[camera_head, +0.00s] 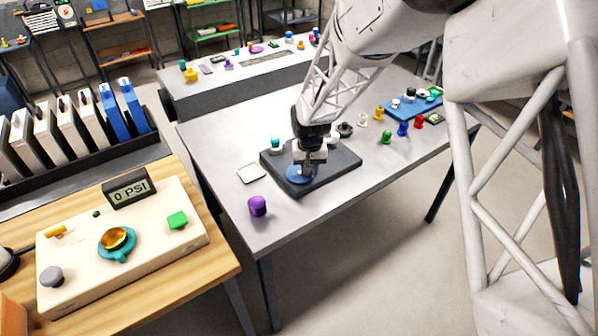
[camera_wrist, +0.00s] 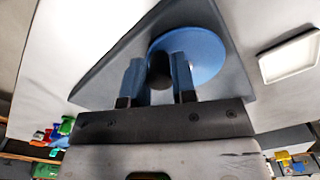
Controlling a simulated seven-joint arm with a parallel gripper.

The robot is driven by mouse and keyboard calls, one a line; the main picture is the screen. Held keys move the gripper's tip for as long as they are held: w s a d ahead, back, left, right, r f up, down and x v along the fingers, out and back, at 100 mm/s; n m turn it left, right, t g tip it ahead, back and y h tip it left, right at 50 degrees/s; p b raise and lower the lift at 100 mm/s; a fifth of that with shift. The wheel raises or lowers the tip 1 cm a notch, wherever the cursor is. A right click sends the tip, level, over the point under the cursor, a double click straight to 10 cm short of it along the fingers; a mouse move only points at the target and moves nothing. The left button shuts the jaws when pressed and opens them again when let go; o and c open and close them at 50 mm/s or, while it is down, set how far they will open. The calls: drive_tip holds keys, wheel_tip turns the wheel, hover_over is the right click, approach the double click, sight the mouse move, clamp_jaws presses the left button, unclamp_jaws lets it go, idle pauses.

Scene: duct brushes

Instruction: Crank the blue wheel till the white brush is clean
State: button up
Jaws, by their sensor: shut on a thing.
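The blue wheel (camera_head: 294,179) lies flat on a dark grey base plate (camera_head: 343,164) on the grey table. In the wrist view the wheel (camera_wrist: 208,52) is a blue disc with a dark upright handle (camera_wrist: 160,68) near its edge. My gripper (camera_head: 305,172) points down over the wheel. In the wrist view its two fingers (camera_wrist: 157,78) stand on either side of the handle, shut on it. A whitish part (camera_head: 329,141) shows behind my gripper on the plate; I cannot tell if it is the white brush. No brush shows clearly.
A teal-topped piece (camera_head: 275,145) stands at the plate's back left. A white tray (camera_head: 251,173) and a purple knob (camera_head: 257,206) are nearby. Several coloured pieces and a blue tray (camera_head: 412,107) lie at the right. A panel reading 0 PSI (camera_head: 130,190) stands on the wooden table.

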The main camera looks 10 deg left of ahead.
drive_tip(key=shift+f, duration=0.1)
drive_tip(key=shift+w+d, duration=0.15)
drive_tip(key=shift+w, duration=0.45)
drive_tip(key=shift+w, duration=0.15)
drive_tip(key=shift+w+r, duration=0.25)
drive_tip(key=shift+w, duration=0.35)
